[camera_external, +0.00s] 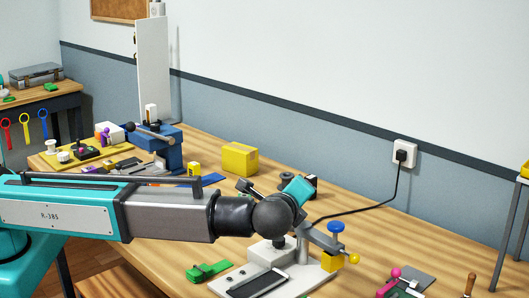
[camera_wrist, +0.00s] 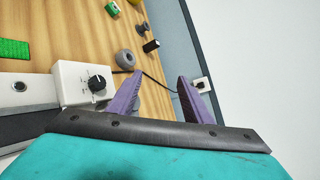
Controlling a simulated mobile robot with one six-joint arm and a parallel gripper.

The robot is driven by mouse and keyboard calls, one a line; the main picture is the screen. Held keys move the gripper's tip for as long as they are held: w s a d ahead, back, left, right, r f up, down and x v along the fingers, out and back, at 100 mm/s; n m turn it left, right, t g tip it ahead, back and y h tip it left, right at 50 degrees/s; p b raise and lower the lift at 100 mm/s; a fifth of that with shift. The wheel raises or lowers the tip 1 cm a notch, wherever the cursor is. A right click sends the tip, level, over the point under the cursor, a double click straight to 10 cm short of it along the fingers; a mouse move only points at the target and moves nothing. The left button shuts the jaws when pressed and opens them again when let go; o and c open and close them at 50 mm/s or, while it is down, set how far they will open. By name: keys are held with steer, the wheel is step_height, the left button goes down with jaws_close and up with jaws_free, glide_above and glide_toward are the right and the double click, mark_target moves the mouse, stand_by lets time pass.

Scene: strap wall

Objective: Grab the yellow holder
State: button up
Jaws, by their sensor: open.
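Several yellow things show in the external view, and I cannot tell for sure which is the holder. A yellow strap-like piece (camera_external: 42,124) hangs at the side table's front edge, far left, between a red and a blue one. A yellow box (camera_external: 240,159) stands on the bench behind my arm. A small yellow block (camera_external: 193,169) is left of it.
A white box with a black dial (camera_wrist: 85,83) is close beside my fingers. A wall socket (camera_external: 404,153) has a cable trailing to the bench. A blue vise (camera_external: 170,150) and a white panel (camera_external: 153,70) stand at the back left.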

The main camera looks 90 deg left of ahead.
steer(key=s+a+f+g+y+b, duration=0.1)
steer(key=s+a+g, duration=0.1)
steer(key=a, duration=0.5)
steer(key=s+a+f+g+b, duration=0.2)
steer(key=a, duration=0.4)
steer(key=g+h+b, duration=0.2)
steer(key=g+b, duration=0.9)
steer(key=g, duration=0.1)
glide_toward(197, 167)
steer(key=shift+n, duration=0.4)
steer(key=x, duration=0.7)
steer(key=shift+a, duration=0.1)
steer(key=shift+s+a, duration=0.25)
steer(key=shift+s, duration=0.1)
steer(key=shift+x, duration=1.05)
steer(key=shift+a, duration=0.1)
steer(key=shift+x, duration=2.55)
